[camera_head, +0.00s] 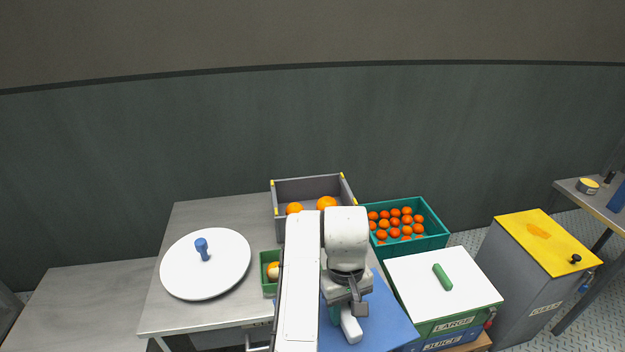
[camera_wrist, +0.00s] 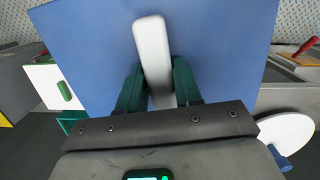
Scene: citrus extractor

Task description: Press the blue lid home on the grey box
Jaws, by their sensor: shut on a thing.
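The blue lid (camera_head: 376,318) is a flat blue panel with a white bar handle (camera_head: 351,327). My gripper (camera_wrist: 158,82) is shut on this handle, with a green finger on each side. The lid (camera_wrist: 85,45) fills much of the wrist view, with the handle (camera_wrist: 152,48) rising in the middle. In the head view my arm hides the lid's left part. The grey box (camera_head: 292,189) has yellow corners, stands open at the back of the table and holds oranges. The lid is apart from it, nearer the camera. My arm hides part of the box's front.
A teal crate (camera_head: 437,233) of small oranges stands right of the grey box. A white-topped green box (camera_head: 410,275) and a yellow-topped bin (camera_head: 545,243) stand further right. A round white lid (camera_head: 222,274) and a small green tray (camera_head: 267,257) are on the table (camera_head: 190,215).

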